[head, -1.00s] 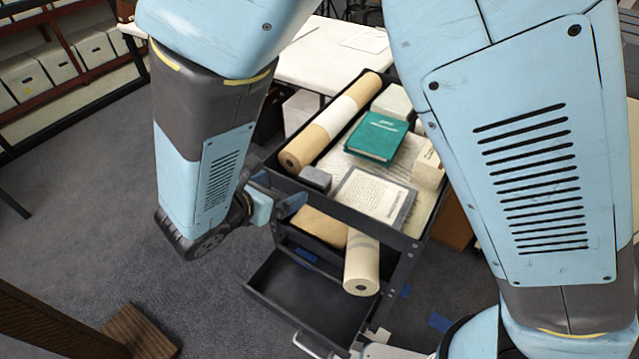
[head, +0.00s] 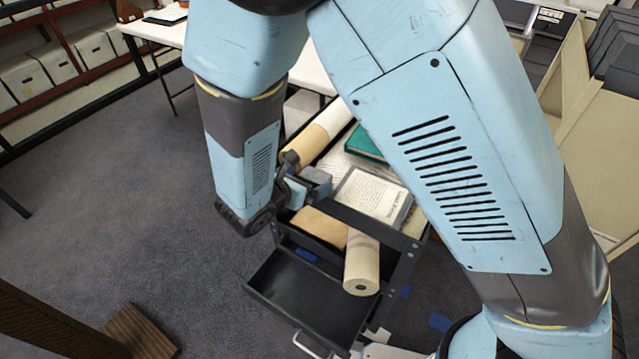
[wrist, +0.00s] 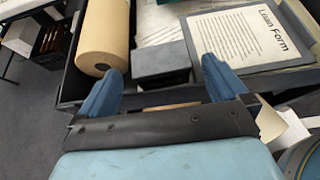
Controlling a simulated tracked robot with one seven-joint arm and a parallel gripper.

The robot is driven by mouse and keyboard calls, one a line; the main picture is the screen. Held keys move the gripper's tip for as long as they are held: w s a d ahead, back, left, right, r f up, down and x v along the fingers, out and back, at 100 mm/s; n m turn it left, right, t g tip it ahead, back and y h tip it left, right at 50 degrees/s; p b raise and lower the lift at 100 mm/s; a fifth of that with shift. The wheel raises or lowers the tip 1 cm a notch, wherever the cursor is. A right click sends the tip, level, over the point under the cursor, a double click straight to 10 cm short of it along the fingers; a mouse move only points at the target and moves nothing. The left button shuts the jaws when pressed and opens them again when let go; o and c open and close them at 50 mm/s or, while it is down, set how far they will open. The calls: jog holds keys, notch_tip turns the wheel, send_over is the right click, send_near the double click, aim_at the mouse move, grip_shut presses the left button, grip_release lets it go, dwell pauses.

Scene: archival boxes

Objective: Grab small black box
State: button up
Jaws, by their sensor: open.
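The small black box (wrist: 161,60), dark grey in this light, sits on the cart's top tray between a brown paper roll and a framed sheet. In the wrist view it lies just ahead of and between my two blue fingertips. My gripper (wrist: 163,78) is open, with one finger on each side of the box's near end. In the head view the box (head: 317,180) shows beside my gripper (head: 303,184), partly hidden by it. I cannot tell whether the fingers touch it.
The brown paper roll (wrist: 103,40) is close to the left finger. The framed loan form (wrist: 250,38) lies close on the right. The cart's tray edge (wrist: 290,80) runs below the gripper. A green book (head: 365,145) lies farther back, and a pale roll (head: 362,265) sticks out lower down.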

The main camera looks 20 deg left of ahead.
aim_at(314, 176)
jog(key=shift+x, duration=1.25)
jog(key=shift+c, duration=0.2)
jog(key=c, duration=0.9)
